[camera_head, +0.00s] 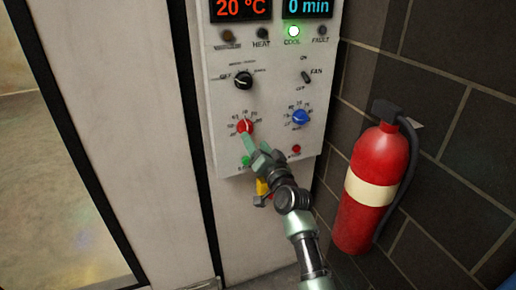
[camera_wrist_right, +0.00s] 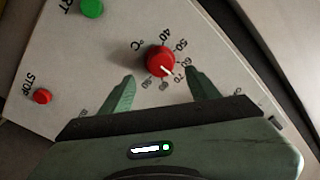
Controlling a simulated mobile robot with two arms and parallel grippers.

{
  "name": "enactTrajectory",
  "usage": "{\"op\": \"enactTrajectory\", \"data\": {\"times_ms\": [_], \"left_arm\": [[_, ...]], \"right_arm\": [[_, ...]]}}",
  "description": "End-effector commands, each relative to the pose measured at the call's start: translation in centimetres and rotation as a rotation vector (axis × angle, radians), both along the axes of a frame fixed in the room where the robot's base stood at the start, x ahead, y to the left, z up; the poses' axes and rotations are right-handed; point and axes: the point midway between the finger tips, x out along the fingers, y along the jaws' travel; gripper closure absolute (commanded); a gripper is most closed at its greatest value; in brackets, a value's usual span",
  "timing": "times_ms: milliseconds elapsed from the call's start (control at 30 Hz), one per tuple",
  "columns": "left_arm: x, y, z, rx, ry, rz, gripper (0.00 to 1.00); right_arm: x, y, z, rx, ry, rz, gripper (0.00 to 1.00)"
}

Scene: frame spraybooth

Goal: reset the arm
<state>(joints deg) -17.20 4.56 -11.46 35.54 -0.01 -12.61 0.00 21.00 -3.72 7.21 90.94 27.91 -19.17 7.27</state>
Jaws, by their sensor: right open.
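My right arm comes in from the bottom of the head view. Its right gripper (camera_head: 255,147) is in front of the lower left part of a white control panel (camera_head: 272,88). In the right wrist view the green fingers of the right gripper (camera_wrist_right: 160,80) are spread and empty. The red °C knob (camera_wrist_right: 160,61) sits just beyond the fingertips, between them in the picture; I cannot tell whether they touch it. The red knob also shows in the head view (camera_head: 245,126). My left gripper is out of view.
The panel has a black knob (camera_head: 243,81), a blue knob (camera_head: 300,117), a FAN switch (camera_head: 306,78) and a red stop button (camera_head: 296,148). Displays read 20 °C and 0 min. A fire extinguisher (camera_head: 374,187) hangs on the right.

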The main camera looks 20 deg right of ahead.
Motion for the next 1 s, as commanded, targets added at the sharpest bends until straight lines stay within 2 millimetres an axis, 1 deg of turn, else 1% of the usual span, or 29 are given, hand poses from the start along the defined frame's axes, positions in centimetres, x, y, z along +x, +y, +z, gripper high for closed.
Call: {"op": "enactTrajectory", "data": {"times_ms": [33,100,200,600,667,733,767,833,867,900,967,1000], "left_arm": [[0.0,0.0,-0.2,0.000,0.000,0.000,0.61],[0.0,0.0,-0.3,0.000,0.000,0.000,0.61],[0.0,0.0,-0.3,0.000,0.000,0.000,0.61],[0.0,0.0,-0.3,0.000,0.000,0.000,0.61],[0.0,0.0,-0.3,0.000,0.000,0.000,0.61],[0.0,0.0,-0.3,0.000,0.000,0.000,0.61],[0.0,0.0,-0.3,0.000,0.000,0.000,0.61],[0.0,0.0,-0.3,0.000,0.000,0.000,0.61],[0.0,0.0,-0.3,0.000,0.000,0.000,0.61],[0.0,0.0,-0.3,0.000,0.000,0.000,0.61],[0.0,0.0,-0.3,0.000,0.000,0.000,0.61],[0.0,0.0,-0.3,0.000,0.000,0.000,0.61]], "right_arm": [[-0.6,0.0,-0.2,0.001,0.000,0.000,0.39],[-1.2,0.0,-0.2,0.000,0.001,0.000,0.39],[-1.5,-0.1,-0.2,0.000,0.001,0.000,0.39],[-1.6,-0.1,-0.2,0.000,0.001,0.000,0.39],[-1.5,0.0,-0.6,-0.004,0.008,0.001,0.39],[-1.5,0.2,-2.1,-0.013,0.034,0.003,0.39],[-1.6,0.3,-3.1,-0.020,0.052,0.004,0.39],[-1.8,0.7,-6.6,-0.047,0.111,0.010,0.39],[-2.0,1.0,-8.5,-0.062,0.144,0.014,0.39],[-2.4,1.3,-11.3,-0.084,0.189,0.020,0.39],[-3.4,1.7,-15.8,-0.122,0.264,0.031,0.39],[-4.2,2.1,-18.8,-0.146,0.315,0.040,0.39]]}}
